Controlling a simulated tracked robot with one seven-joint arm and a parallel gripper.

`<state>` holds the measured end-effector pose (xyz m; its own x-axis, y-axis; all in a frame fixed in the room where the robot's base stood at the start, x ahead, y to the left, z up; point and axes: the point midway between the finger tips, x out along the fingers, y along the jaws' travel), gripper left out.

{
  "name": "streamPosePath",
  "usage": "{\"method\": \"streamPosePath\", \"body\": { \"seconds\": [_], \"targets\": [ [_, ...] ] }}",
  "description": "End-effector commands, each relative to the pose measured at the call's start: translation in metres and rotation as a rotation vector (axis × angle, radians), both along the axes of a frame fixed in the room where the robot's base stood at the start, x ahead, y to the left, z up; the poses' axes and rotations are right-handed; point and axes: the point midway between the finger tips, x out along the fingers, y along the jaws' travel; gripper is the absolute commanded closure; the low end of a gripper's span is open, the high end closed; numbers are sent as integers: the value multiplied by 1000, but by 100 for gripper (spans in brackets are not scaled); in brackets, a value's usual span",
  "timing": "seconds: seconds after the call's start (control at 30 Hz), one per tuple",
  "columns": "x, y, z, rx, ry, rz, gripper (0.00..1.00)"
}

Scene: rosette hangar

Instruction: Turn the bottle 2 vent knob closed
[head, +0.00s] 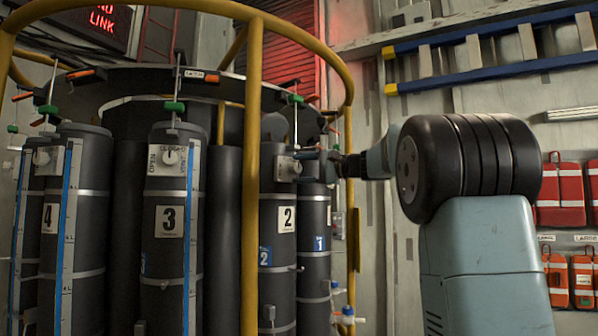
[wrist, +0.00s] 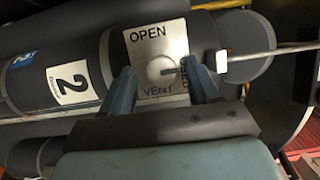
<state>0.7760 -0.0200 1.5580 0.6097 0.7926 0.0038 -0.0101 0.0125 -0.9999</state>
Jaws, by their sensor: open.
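Bottle 2 (head: 283,240) is a dark cylinder with a white "2" label, which also shows in the wrist view (wrist: 72,82). Its vent knob (wrist: 161,68) is a round pale knob on a metal plate (wrist: 150,42) marked OPEN at the top, VENT below and CLOSED at the right, partly covered. A dark mark on the knob lies towards its right side, the CLOSED side. My gripper (wrist: 163,80) is open, one finger on each side of the knob. In the head view my gripper (head: 308,166) reaches the plate from the right; contact cannot be told.
Bottle 3 (head: 170,260) and bottle 4 (head: 62,250) stand to the left. A yellow upright rail (head: 252,200) passes just left of bottle 2. A metal rod (wrist: 270,50) runs beside the plate. Red bags (head: 560,195) hang at the right wall.

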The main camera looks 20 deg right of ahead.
Motion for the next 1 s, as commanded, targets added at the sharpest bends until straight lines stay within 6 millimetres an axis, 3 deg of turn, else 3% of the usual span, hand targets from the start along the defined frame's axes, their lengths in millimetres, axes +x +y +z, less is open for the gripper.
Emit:
{"method": "streamPosePath", "body": {
  "seconds": [0.17,0.7,1.0],
  "targets": [
    [-11,-16,1,0,-1,-4,39],
    [-70,-94,-2,0,1,-4,39],
    [-82,-109,-3,0,1,-1,39]
  ]
}}
